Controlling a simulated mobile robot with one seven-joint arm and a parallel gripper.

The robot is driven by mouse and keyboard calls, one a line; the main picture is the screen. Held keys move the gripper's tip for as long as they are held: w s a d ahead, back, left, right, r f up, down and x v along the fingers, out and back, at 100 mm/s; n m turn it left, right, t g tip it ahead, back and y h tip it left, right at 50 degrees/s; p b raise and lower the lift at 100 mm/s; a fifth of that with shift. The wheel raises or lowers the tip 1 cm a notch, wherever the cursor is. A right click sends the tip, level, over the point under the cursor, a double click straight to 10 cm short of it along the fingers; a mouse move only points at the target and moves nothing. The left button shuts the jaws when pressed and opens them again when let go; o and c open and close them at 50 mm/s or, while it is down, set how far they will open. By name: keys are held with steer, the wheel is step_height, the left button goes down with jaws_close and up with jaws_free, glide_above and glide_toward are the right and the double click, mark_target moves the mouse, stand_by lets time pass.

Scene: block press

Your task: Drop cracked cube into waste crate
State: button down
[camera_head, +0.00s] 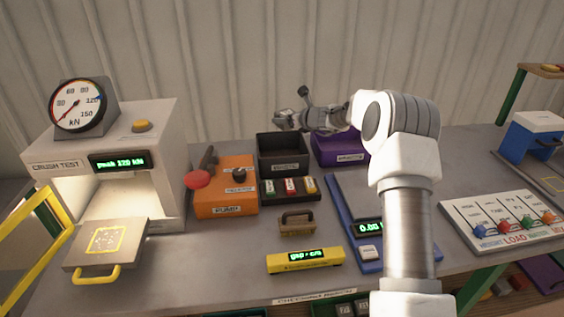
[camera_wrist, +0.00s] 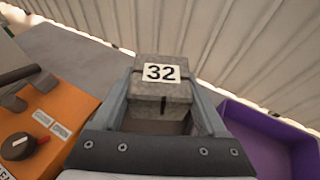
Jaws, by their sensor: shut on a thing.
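A grey cube with a "32" label (camera_wrist: 160,88) sits between the fingers of my gripper (camera_wrist: 161,98) in the wrist view. A short dark line shows on its near face. My gripper (camera_head: 288,120) is shut on the cube and also shows in the head view, held in the air above and behind the black crate (camera_head: 283,168). That crate has a label on its front too small to read surely; its visible inside looks empty. A purple crate (camera_head: 338,160) stands to its right, partly behind my arm, and shows at the right of the wrist view (camera_wrist: 262,128).
The orange pump box (camera_head: 225,192) with a red-ended lever stands left of the black crate. The crush press (camera_head: 150,160) is farther left. A tray of small weights (camera_head: 290,190) lies in front of the crate. A ribbed wall rises close behind.

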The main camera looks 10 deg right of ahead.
mark_target(287, 128)
steer(key=shift+f+b, duration=1.2)
steer(key=shift+f, duration=0.6)
jaws_free()
steer(key=shift+r, duration=0.1)
steer(key=b+v, duration=0.1)
steer(key=v, duration=1.6)
steer(key=shift+s, duration=0.25)
